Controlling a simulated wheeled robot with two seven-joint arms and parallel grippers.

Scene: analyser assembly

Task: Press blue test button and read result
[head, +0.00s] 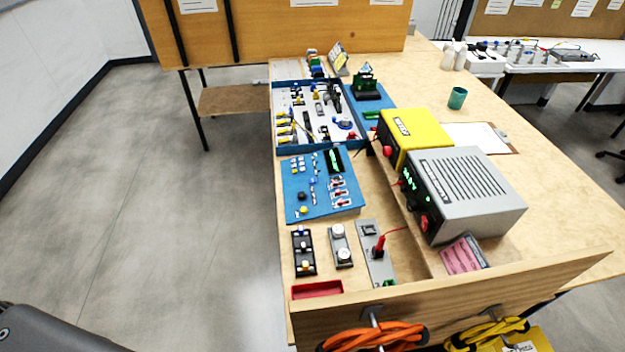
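A blue board (335,210) lies on the left part of the wooden bench. It carries small parts, a dark display (333,161), a black round part (301,196) and a yellow round part (303,210). A small blue part (313,181) sits near its middle; I cannot tell whether it is the test button. A grey instrument (475,185) stands to the right, with green lit characters on its front (410,182), too small to read. Neither of my grippers is in view.
A blue-edged tray (275,125) with several parts lies behind the board. A yellow instrument (420,128) stands beside it. Small modules (303,252) and a red tray (317,290) lie in front. A raised wooden edge (450,290) bounds the near side. Floor is clear at left.

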